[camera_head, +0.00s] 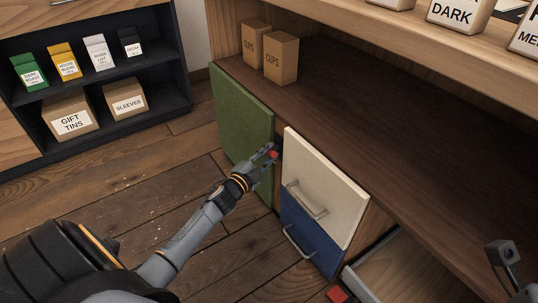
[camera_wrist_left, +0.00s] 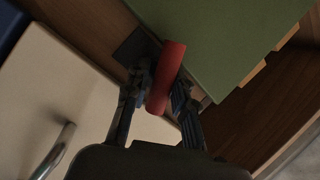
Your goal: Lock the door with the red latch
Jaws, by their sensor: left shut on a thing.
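The green door (camera_head: 240,115) is on the low cabinet's front and looks shut or nearly so. The red latch (camera_head: 274,154) is at its right edge, beside the cream drawer. My left gripper (camera_head: 268,157) reaches it from the front. In the left wrist view, the red latch (camera_wrist_left: 166,75) is a bar between the two fingers of my left gripper (camera_wrist_left: 158,95), which are shut on it. The green door (camera_wrist_left: 220,35) lies just beyond. The latch's mount is partly hidden. A grey block on a stalk at the right edge may be part of my right gripper (camera_head: 503,255).
The cream drawer (camera_head: 325,180) and blue drawer (camera_head: 310,235), with grey handles, are right of the latch. An open drawer (camera_head: 385,270) juts out at lower right. Two CUPS boxes (camera_head: 281,60) stand on the counter. The floor (camera_head: 110,185) left of the door is clear.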

